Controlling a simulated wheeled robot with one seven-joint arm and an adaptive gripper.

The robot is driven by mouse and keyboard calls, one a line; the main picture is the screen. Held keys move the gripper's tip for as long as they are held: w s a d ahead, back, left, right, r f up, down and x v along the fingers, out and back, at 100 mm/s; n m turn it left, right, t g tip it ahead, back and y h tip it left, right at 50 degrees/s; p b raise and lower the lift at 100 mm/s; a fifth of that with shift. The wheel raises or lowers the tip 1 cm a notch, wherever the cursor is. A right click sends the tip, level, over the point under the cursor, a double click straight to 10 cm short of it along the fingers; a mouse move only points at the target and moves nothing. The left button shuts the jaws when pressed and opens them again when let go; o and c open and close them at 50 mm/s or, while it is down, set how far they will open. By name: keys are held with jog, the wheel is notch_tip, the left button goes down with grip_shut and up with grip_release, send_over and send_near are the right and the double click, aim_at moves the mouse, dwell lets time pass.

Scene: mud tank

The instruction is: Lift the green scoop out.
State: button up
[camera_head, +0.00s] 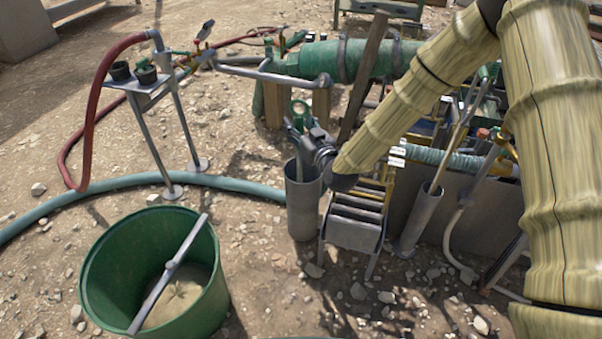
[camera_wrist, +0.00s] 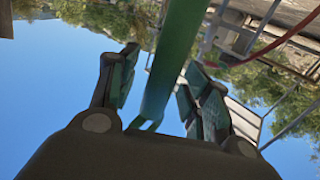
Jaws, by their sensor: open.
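My gripper (camera_head: 299,128) is at the scoop's upper part, just above the tube's mouth. In the wrist view, a green bar (camera_wrist: 176,60), apparently the scoop's handle, runs between the two spread fingers of my gripper (camera_wrist: 160,90). The fingers are open, one on each side of the bar. I cannot tell whether either finger touches it.
A stepped metal stand (camera_head: 354,228) is right of the tube, and another slanted grey tube (camera_head: 420,222) holds a long handle. A green bucket (camera_head: 100,262) with a bar across it is at the lower left. A green cylinder (camera_head: 320,60) lies behind. Gravel between is mostly clear.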

grip_shut()
notch_tip(320, 180, up, 18)
jog(key=p, duration=0.4)
jog(key=shift+p, duration=0.4)
